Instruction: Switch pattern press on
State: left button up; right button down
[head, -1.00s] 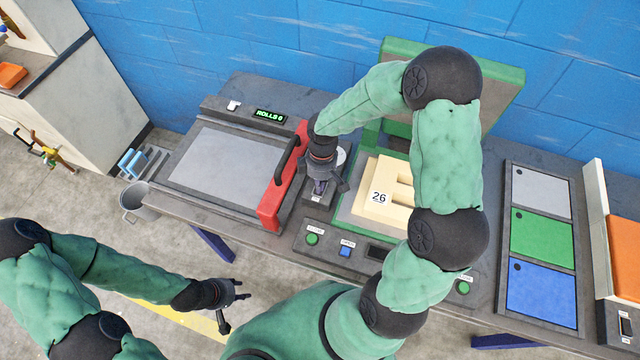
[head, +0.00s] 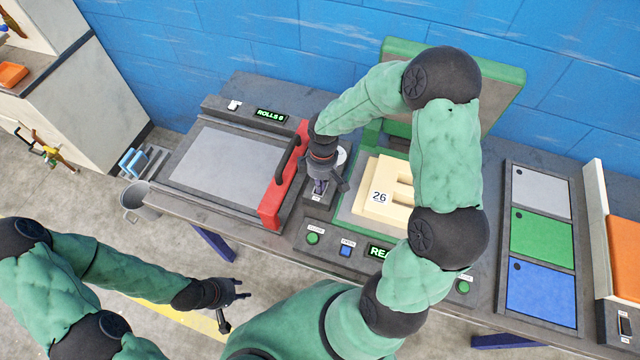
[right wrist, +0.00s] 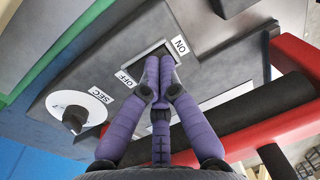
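The pattern press has a raised green-edged lid (head: 508,92) and a cream pattern block labelled 26 (head: 372,178). Its front display (head: 378,251) is lit green and reads "REA", the rest hidden behind my right arm. My right gripper (head: 320,188) points down at the rocker switch between the red bar and the pattern. In the right wrist view its purple fingertips (right wrist: 160,66) are together at the switch recess (right wrist: 146,62), between the ON and OFF labels, with nothing held. The fingers hide most of the rocker. My left gripper (head: 232,305) is open and empty over the floor.
A roller unit with a red bar (head: 284,178) and a "ROLLS" display (head: 270,115) stands left of the switch. A SEC dial (right wrist: 75,118) is beside it. Grey, green and blue panels (head: 542,237) lie at right. A bucket (head: 138,200) stands at left.

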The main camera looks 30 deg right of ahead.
jog(key=shift+s+d+f, duration=0.1)
jog(key=shift+f, duration=0.35)
jog(key=shift+d, duration=0.1)
jog(key=shift+w+d+r+p, duration=0.1)
jog(key=shift+w+r+p, duration=0.2)
jog(key=shift+r+p, duration=0.4)
notch_tip(320, 180, up, 4)
jog(key=p, duration=0.3)
jog(key=shift+w+d+f, duration=0.1)
notch_tip(320, 180, up, 10)
jog(key=p, duration=0.1)
jog(key=shift+w+d+f, duration=0.25)
jog(key=shift+w+d, duration=0.15)
